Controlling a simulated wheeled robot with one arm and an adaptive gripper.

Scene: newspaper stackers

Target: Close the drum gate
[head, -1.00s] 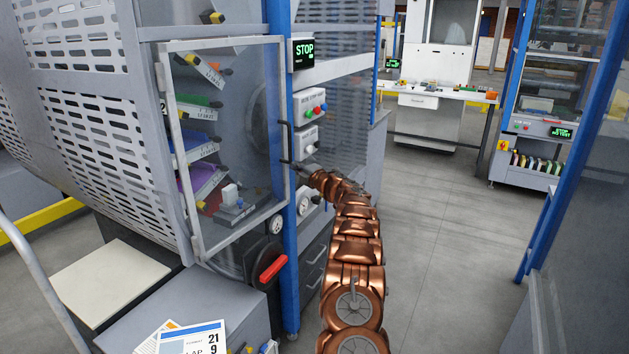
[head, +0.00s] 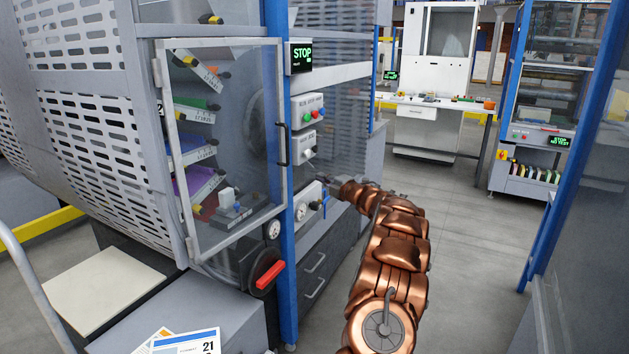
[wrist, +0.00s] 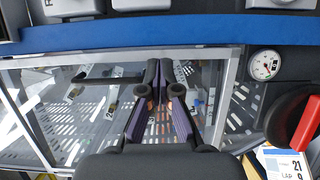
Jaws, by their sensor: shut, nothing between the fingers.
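The drum gate (head: 172,150) is a clear panel in a grey metal frame, in front of the drum's perforated casing. Its black handle (head: 283,145) is on the right edge, close beside the blue post (head: 277,90). I cannot tell whether the gate edge is flush with the post. My gripper (head: 331,186) is right of the post and lower than the handle, apart from it; the head view shows it small. In the wrist view, my gripper (wrist: 160,75) is shut and empty, with the gate panel behind it. The handle (wrist: 110,78) lies left of the fingers.
A red lever (head: 270,273) and a gauge (head: 273,229) sit below the gate. Control boxes (head: 307,108) and a STOP display (head: 301,57) are right of the post. A grey cabinet top with papers (head: 185,342) is in front. The floor aisle (head: 455,230) at right is clear.

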